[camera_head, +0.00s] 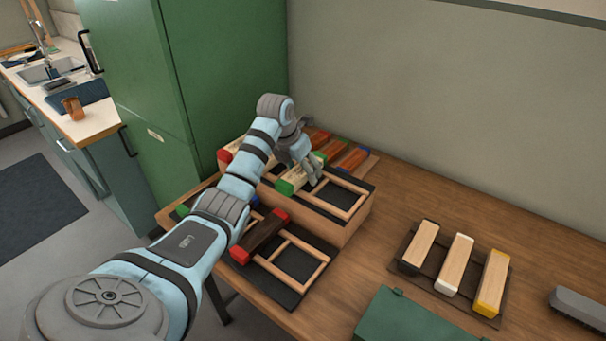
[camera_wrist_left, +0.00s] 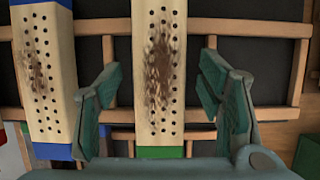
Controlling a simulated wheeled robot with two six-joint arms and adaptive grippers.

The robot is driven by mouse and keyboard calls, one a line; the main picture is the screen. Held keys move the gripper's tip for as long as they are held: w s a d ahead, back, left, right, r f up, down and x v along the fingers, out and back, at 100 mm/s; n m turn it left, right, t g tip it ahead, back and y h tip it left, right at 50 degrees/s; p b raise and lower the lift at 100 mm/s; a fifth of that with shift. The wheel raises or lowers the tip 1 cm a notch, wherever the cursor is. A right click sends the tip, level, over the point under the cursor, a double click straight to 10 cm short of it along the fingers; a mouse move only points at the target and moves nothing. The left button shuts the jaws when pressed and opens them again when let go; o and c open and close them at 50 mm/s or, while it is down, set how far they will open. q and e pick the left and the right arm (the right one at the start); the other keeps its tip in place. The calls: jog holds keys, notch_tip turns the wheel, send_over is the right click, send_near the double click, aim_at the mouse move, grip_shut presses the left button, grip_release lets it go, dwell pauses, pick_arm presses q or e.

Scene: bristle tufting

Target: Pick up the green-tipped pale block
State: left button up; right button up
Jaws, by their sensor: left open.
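The green-tipped pale block (camera_head: 300,178) lies in the raised wooden rack (camera_head: 352,222). In the left wrist view the block (camera_wrist_left: 153,118) is upright in the picture, with rows of dark holes, a brown smudge and its green end (camera_wrist_left: 160,152) at the bottom. My left gripper (camera_head: 306,166) is over the block in the head view and hides part of it. In the left wrist view the left gripper (camera_wrist_left: 160,75) is open, one finger on each side of the block, with gaps between. My right gripper is not in view.
A blue-tipped pale block (camera_wrist_left: 50,90) lies left of the green-tipped one. A dark red-tipped block (camera_head: 262,232) lies in the lower front rack. Brown blocks (camera_head: 335,149) lie behind. A tray (camera_head: 446,262) with three pale blocks and a green case (camera_head: 400,320) stand right.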

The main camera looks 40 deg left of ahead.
aim_at(301, 169)
pick_arm(q)
jog(key=c, duration=1.4)
jog(key=shift+o, duration=0.2)
jog(key=shift+r, duration=0.1)
notch_tip(301, 169, up, 20)
jog(key=p, duration=0.4)
